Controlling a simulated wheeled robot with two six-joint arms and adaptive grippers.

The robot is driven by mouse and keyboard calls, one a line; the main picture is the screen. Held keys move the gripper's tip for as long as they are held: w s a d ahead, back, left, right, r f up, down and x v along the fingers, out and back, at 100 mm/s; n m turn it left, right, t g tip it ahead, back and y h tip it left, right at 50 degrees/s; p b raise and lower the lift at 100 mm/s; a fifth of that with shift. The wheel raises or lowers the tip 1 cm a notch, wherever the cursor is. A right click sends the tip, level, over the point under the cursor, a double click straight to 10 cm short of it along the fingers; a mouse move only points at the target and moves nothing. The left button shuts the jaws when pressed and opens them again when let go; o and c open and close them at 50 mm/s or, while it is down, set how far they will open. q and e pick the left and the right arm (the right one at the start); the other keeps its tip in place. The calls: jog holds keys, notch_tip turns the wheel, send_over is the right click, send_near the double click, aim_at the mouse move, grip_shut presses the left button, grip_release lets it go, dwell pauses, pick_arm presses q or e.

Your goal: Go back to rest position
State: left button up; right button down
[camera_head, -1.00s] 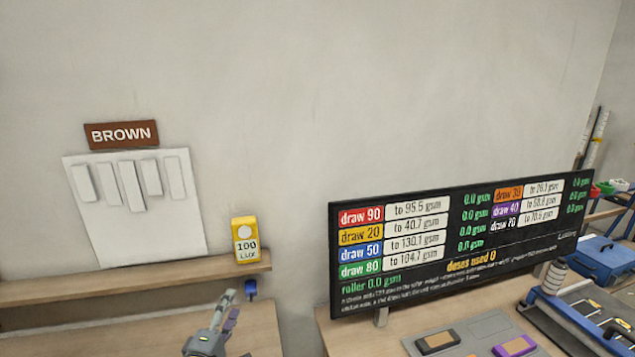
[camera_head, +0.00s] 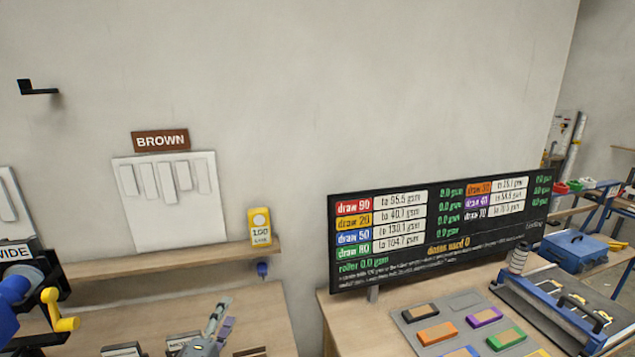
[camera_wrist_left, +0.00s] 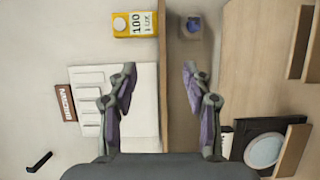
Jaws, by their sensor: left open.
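My left gripper (camera_head: 217,322) shows at the bottom of the head view, above the wooden bench and below the wall shelf. In the left wrist view its two purple-grey fingers (camera_wrist_left: 158,88) stand wide apart with nothing between them but the shelf edge and wall behind. The palm shows as a dark band at the bottom of that view. My right gripper is in neither view.
A white relief panel (camera_head: 140,215) under a BROWN sign (camera_head: 160,141) stands on the shelf (camera_head: 180,264) beside a yellow box (camera_head: 260,226). A black display board (camera_head: 400,268) and colored blocks (camera_head: 437,333) occupy the right bench. A yellow-handled crank (camera_head: 60,318) is at left.

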pick_arm(q)
jog(key=s+d+f+m+g, duration=0.1)
jog(key=s+f+m+g, duration=0.55)
jog(key=f+m, duration=0.2)
jog(key=s+a+f+m+g+y, duration=0.1)
jog(key=s+a+f+m+g, duration=0.2)
jog(key=s, duration=0.7)
jog(key=s+a+f+m+g+y, duration=0.1)
jog(key=s+f+m+g+y, duration=0.15)
jog(key=s+m+g, duration=0.55)
jog(key=s+a+f+n+t+b, duration=0.1)
jog(key=s+f+b, duration=0.2)
jog(key=f, duration=1.5)
jog(key=s+a+f+n+t+b, duration=0.1)
jog(key=s+f+b, duration=0.2)
jog(key=f, duration=1.5)
jog(key=s+a+f+g+b, duration=0.1)
jog(key=s+f+b, duration=0.3)
jog(key=s+f, duration=1.3)
jog(key=shift+a+h, duration=0.15)
jog(key=shift+h, duration=0.3)
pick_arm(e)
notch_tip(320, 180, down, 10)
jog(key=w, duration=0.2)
